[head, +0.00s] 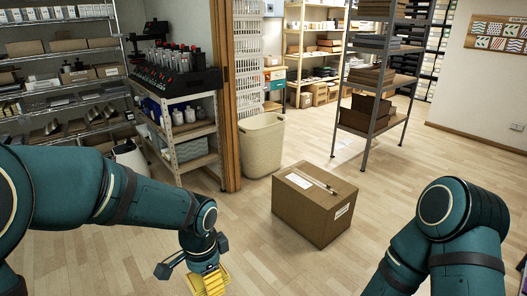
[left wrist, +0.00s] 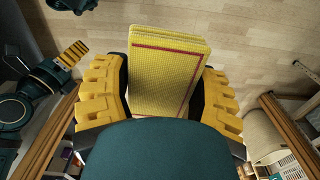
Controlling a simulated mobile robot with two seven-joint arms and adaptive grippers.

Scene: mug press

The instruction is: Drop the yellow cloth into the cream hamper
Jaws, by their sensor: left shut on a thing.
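The yellow cloth (left wrist: 165,75) is a thick folded pad with a red line near its edge. In the left wrist view it sits between the two yellow ribbed fingers of my left gripper (left wrist: 163,98), which is shut on it. In the head view my left gripper (head: 207,279) points down at the bottom edge, where cloth and fingers are hard to tell apart. The cream hamper (head: 262,147) stands on the floor beyond it, up and to the right; its inside is mostly hidden. My right gripper is outside the head view; its state is unclear.
A closed cardboard box (head: 314,205) stands on the floor right of the hamper. A wooden post (head: 229,100) and a bottle shelf (head: 180,130) are left of the hamper. A grey shelf rack (head: 385,80) stands behind. Bare floor lies between my left gripper and the hamper.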

